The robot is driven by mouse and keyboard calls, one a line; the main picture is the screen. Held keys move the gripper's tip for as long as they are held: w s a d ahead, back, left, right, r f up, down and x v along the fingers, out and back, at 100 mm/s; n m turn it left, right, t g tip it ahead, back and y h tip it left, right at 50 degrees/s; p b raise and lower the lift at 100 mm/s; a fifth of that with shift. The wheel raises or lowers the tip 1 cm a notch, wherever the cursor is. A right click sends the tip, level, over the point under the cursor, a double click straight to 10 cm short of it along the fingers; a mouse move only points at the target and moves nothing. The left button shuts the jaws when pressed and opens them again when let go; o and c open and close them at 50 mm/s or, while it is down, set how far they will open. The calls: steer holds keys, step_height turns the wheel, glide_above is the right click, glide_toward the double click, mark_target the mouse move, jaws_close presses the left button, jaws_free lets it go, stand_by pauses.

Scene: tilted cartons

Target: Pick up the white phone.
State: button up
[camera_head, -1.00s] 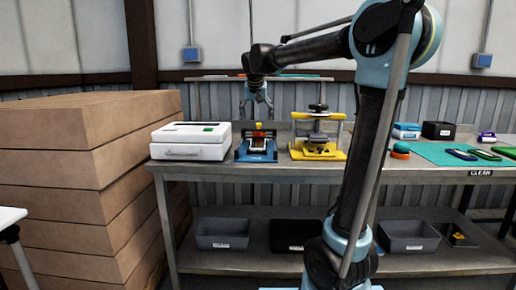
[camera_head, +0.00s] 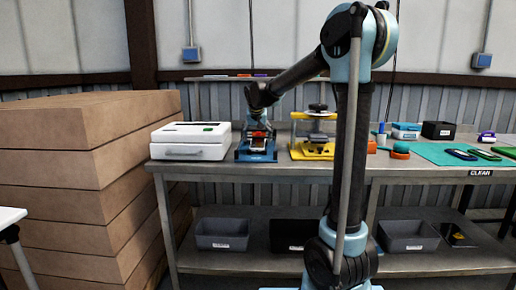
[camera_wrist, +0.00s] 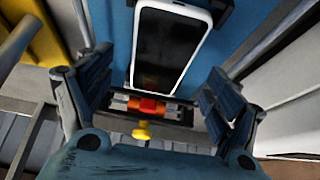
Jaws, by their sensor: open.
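The white phone (camera_wrist: 172,48) has a white rim and a dark screen. It lies in a blue fixture (camera_wrist: 118,40), which stands on the bench between a white case and a yellow press; the fixture also shows in the head view (camera_head: 256,152). A red block and a yellow knob sit at one end of the phone. My gripper (camera_wrist: 158,100) is open, its two dark fingers apart on either side of the fixture's red part. The phone shows just beyond the fingertips, not between them. In the head view my gripper (camera_head: 260,128) is above the fixture, partly hiding it.
The white case (camera_head: 190,141) stands close on the left of the fixture. The yellow press (camera_head: 314,140) stands close on the right. Stacked cartons (camera_head: 75,125) fill the left side. A green mat (camera_head: 445,153) with several small items lies at the right of the bench.

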mark_target(258, 143)
steer(key=shift+x, duration=1.65)
steer(key=c, duration=1.4)
steer(key=shift+g, duration=0.4)
step_height(258, 143, up, 9)
steer(key=shift+r, duration=0.25)
